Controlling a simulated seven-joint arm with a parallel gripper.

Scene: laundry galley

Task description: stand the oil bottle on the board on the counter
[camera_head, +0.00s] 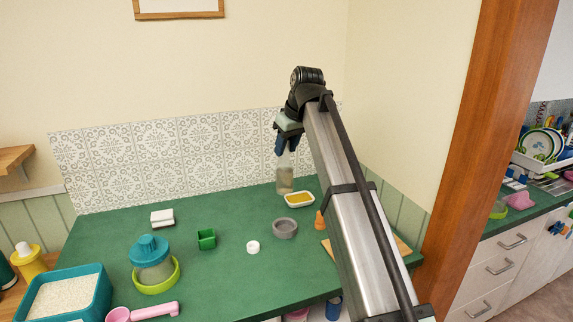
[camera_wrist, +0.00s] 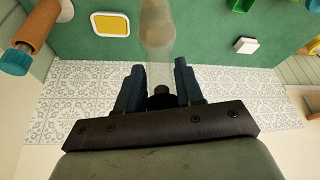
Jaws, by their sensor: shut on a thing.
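The oil bottle (camera_head: 285,180) is clear, with a brownish content low down. It hangs upright below my gripper (camera_head: 287,143) near the back of the green counter (camera_head: 220,275). In the wrist view the see-through bottle (camera_wrist: 158,28) runs away from between the two dark fingers of my gripper (camera_wrist: 155,90), which are shut on its top end. I cannot tell whether its base touches the counter. The wooden board (camera_head: 402,244) lies at the counter's right side, mostly hidden behind my arm.
A white dish with yellow content (camera_head: 299,199) stands just right of the bottle. A grey bowl (camera_head: 285,228), a white lid (camera_head: 253,247), a green box (camera_head: 206,239) and an orange thing (camera_head: 319,220) are nearby. A brown, teal-capped cylinder (camera_wrist: 37,27) shows in the wrist view.

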